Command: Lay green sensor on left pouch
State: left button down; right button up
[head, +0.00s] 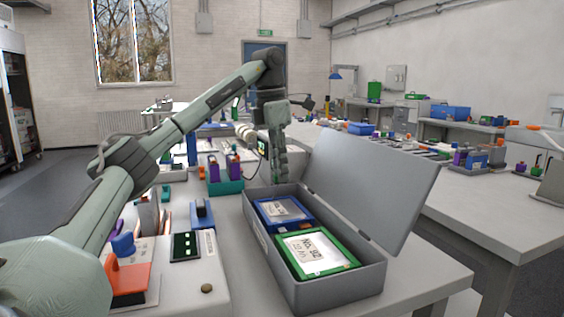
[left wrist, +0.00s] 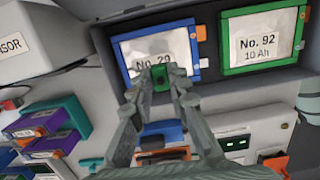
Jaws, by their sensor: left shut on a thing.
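My left gripper (head: 279,178) points down over the far part of the open grey box (head: 325,298). In the left wrist view its fingertips (left wrist: 161,75) are shut on a small green sensor (left wrist: 160,83). The sensor overlaps the lower part of the blue-framed pouch (left wrist: 190,33), labelled No. 29; whether it touches the pouch I cannot tell. The blue-framed pouch (head: 266,222) lies at the far end of the box in the head view. The green-framed pouch (head: 341,265), No. 92, lies at the near end. The sensor is hidden in the head view. My right gripper is out of view.
The box's lid (head: 375,185) stands open on the right. A device with a dark display (head: 186,247) stands left of the box. Purple and teal holders (head: 222,185) stand behind it. The near right tabletop (head: 430,268) is bare.

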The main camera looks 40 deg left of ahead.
pick_arm(q)
jog(key=shift+w+a, duration=0.25)
jog(key=shift+w, duration=0.05)
jog(key=shift+s+f, duration=0.15)
jog(key=shift+f, duration=2.7)
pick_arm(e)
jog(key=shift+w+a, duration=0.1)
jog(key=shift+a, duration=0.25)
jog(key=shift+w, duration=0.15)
pick_arm(q)
jog(key=shift+w+d, duration=0.1)
jog(key=shift+w, duration=0.1)
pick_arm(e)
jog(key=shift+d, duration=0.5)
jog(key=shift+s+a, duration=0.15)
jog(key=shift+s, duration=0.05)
pick_arm(q)
jog(key=shift+f, duration=0.1)
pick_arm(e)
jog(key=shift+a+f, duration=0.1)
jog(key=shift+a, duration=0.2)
